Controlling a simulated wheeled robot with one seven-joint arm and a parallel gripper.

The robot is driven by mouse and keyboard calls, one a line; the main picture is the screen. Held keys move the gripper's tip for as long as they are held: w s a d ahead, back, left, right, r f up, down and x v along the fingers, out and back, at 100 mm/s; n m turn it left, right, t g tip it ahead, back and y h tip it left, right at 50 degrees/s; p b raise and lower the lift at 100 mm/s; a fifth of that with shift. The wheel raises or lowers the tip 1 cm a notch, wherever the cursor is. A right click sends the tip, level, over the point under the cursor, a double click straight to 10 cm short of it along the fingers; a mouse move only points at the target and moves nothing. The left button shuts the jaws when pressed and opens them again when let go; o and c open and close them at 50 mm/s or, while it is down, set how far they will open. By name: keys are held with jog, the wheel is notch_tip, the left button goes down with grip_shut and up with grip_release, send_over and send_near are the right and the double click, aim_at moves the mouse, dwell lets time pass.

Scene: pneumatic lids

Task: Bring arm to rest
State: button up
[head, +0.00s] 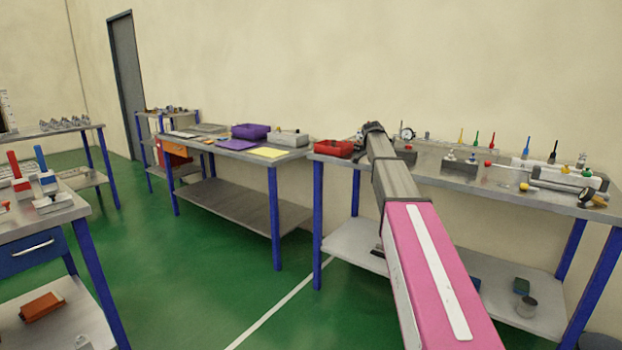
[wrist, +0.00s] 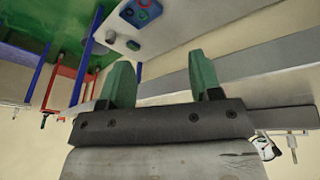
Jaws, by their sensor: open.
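My arm reaches forward from the lower right of the head view, pink then grey, toward the right workbench (head: 455,176). Its far end lies in front of the bench's left part, and the fingers cannot be made out there. In the wrist view my gripper (wrist: 163,82) shows two green fingers standing well apart with nothing between them. A red tray (head: 333,149) sits on the bench just left of the arm's end. Whether the arm touches the bench cannot be told.
The right bench carries a dial gauge (head: 407,134), several coloured-handled tools and cylinders. A middle bench holds a purple bin (head: 250,131), a yellow sheet (head: 269,152) and a grey box (head: 288,139). Another bench (head: 45,213) stands at left. Green floor (head: 190,290) is clear between them.

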jog(key=s+a+f+n+y, duration=0.1)
jog(key=s+a+f+n, duration=0.2)
jog(key=s+f, duration=0.65)
jog(key=s+a+f+n+y, duration=0.1)
jog(key=s+a+f+n, duration=0.15)
jog(key=s+f, duration=0.7)
jog(key=s+a+f+n, duration=0.2)
jog(key=s+f+n, duration=0.2)
jog(key=s+f, duration=0.3)
jog(key=s+a+f+n+y, duration=0.1)
jog(key=s+a+f+n, duration=0.2)
jog(key=s+f, duration=0.4)
jog(key=s+n, duration=0.1)
jog(key=s, duration=0.6)
jog(key=shift+f+y, duration=0.2)
jog(key=shift+y, duration=0.1)
